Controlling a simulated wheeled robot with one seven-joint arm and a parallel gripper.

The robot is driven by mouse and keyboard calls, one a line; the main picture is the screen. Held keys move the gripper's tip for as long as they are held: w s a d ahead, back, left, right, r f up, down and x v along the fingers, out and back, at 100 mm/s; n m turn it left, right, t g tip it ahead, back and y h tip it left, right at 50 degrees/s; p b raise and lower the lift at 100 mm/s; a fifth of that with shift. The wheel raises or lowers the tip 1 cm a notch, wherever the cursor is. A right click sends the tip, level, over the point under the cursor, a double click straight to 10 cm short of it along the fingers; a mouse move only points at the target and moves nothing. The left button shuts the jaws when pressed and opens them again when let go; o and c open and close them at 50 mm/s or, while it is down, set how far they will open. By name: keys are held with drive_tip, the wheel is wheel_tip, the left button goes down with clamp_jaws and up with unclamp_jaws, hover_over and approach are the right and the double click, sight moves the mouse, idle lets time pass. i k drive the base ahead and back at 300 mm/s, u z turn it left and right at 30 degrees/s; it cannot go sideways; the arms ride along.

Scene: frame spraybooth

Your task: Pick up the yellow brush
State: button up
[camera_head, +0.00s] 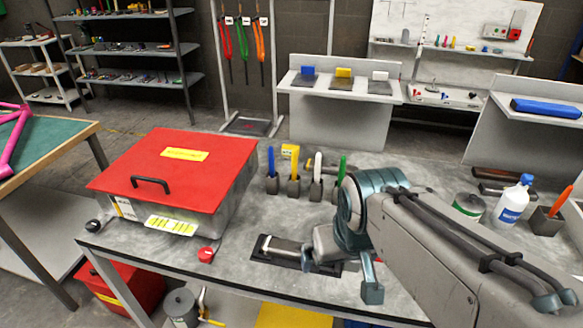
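The yellow brush (294,168) stands upright in a small dark holder (294,187) on the grey worktable, between a blue-handled brush (271,160) and a white-handled one (317,166). Only its handle shows above the holder; its lower end is hidden. My gripper (340,277) is nearer the table's front edge, to the right of and in front of the yellow brush, apart from it. Its two fingers point down with a wide gap between them, and I see nothing held.
A red-lidded metal box (180,170) stands left of the brushes. A green-handled brush (341,168) stands close to my wrist. A dark tray (280,252) lies beside my gripper. A white-and-blue bottle (513,200) stands right.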

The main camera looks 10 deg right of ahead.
sight(294, 152)
drive_tip(key=z, duration=2.9)
drive_tip(key=k, duration=1.1)
drive_tip(key=u, duration=2.05)
drive_tip(key=i, duration=0.5)
drive_tip(key=u, duration=0.1)
